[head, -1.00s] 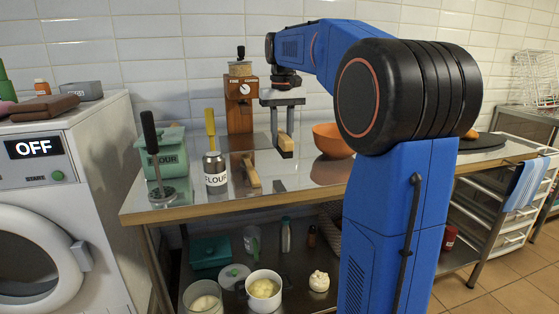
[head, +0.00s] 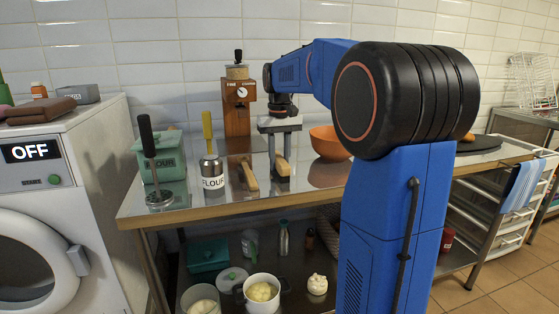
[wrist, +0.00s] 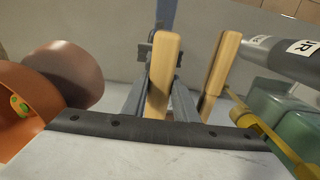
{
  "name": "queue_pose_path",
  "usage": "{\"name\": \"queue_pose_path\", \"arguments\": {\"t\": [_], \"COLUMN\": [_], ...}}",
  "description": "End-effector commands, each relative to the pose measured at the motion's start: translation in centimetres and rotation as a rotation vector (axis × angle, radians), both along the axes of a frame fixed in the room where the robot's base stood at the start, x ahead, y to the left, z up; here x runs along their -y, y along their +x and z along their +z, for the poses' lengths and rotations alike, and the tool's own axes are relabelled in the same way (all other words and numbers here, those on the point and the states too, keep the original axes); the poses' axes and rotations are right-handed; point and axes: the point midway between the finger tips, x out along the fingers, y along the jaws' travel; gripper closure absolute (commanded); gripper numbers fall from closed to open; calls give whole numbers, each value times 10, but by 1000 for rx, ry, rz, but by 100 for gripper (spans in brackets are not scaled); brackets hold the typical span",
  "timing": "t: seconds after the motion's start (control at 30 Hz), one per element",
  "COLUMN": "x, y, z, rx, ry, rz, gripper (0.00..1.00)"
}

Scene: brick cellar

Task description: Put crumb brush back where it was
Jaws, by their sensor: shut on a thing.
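My gripper (head: 282,160) is shut on a wooden piece, which I take to be the crumb brush (head: 283,167). It is low over the steel tabletop (head: 225,197), and I cannot tell whether it touches the surface. In the wrist view the brush (wrist: 163,70) stands out as a pale wooden bar between the two grey fingers (wrist: 160,100). A second, similar wooden piece (head: 249,175) is on the tabletop just left of my gripper. It also shows in the wrist view (wrist: 222,62), apart from the held one.
A coffee grinder (head: 237,110) stands behind. An orange bowl (head: 328,143) is close on the right. Bare tabletop lies in front.

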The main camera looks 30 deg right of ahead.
Motion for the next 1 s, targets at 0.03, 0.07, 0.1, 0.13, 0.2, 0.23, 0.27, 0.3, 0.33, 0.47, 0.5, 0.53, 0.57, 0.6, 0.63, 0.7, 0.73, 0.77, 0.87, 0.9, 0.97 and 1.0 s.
{"name": "queue_pose_path", "arguments": {"t": [0.03, 0.07, 0.1, 0.13, 0.2, 0.23, 0.27, 0.3, 0.33, 0.47, 0.5, 0.53, 0.57, 0.6, 0.63, 0.7, 0.73, 0.77, 0.87, 0.9, 0.97, 1.0], "x": [0, 0, 0, 0, 0, 0, 0, 0, 0, 0, 0, 0, 0, 0, 0, 0, 0, 0, 0, 0, 0, 0], "y": [0, 0, 0, 0, 0, 0, 0, 0, 0, 0, 0, 0, 0, 1, 1, 1, 1, 1, 1, 1, 1, 1], "z": [-1, -1, 0, 0, 0, 0, 0, 0, 0, 3, 6, 9, 12, 17, 22, 35, 41, 47, 67, 74, 85, 91], "rx": [0, 0, 0, 0, 0, 0, 0, 0, 0, 0, 1, 1, 1, 2, 2, 3, 3, 3, 3, 2, 2, 1], "ry": [0, 0, 0, 0, 0, 0, 0, 0, 0, 0, 0, 0, 0, -1, -1, -1, -1, -1, -1, -1, -1, 0], "rz": [0, 0, 0, 0, 0, 0, 0, 0, 0, 0, 0, 0, 0, 0, 0, 0, 0, 0, 0, 0, 0, 0], "gripper": [69, 62, 55, 55, 55, 55, 55, 55, 55, 55, 55, 55, 55, 55, 55, 55, 55, 55, 55, 55, 55, 55]}}
